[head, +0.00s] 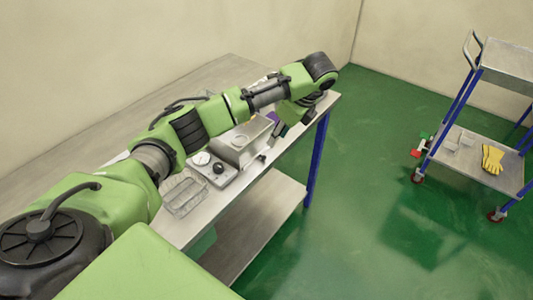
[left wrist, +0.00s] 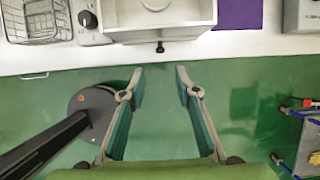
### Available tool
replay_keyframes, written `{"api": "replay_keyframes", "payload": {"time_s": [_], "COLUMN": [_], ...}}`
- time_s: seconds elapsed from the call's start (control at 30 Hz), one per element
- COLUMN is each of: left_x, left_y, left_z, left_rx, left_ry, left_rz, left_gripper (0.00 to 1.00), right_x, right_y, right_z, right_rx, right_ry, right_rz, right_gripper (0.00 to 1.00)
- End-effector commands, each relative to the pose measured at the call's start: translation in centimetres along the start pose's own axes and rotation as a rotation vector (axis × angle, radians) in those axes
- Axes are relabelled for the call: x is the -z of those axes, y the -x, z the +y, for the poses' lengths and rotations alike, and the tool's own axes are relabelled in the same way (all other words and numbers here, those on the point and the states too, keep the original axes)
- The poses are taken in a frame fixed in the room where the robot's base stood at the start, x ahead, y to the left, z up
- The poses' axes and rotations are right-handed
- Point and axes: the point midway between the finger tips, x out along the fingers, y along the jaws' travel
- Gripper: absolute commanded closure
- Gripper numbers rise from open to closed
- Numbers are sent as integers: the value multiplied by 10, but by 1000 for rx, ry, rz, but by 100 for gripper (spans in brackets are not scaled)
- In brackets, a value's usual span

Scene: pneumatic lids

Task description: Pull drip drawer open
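A pale grey metal box unit (head: 239,145) stands on the bench, and it also shows at the top of the left wrist view (left wrist: 185,20). A small black knob (left wrist: 160,47) sticks out from its front; I take this as the drip drawer's handle. I cannot tell how far the drawer is in. My left gripper (left wrist: 159,72) is open and empty, its fingertips apart from the knob, which lies beyond and between them in the picture. In the head view the left gripper (head: 280,128) shows small, right of the box. My right gripper is not in view.
A dial unit (left wrist: 88,20) and a wire basket (head: 184,194) stand left of the box. A purple mat (left wrist: 237,14) lies to its right. The bench top (head: 305,118) ends at a front edge over open green floor. A blue-framed cart (head: 470,158) stands far right.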

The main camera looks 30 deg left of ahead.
Motion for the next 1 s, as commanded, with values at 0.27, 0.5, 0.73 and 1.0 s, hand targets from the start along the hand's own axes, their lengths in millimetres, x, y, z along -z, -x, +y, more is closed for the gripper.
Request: {"api": "replay_keyframes", "payload": {"time_s": [0.27,0.5,0.73,1.0], "left_x": [-1,0,0,0], "left_y": [-59,-100,-117,-118], "left_z": [2,1,0,0], "left_rx": [-5,-1,2,2], "left_ry": [2,1,1,1], "left_rz": [-1,-1,0,0], "left_gripper": [70,70,70,70], "right_x": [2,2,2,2], "right_y": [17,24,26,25], "right_z": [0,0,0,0], "right_rx": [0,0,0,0], "right_ry": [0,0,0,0], "right_rz": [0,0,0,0], "right_gripper": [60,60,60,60]}}
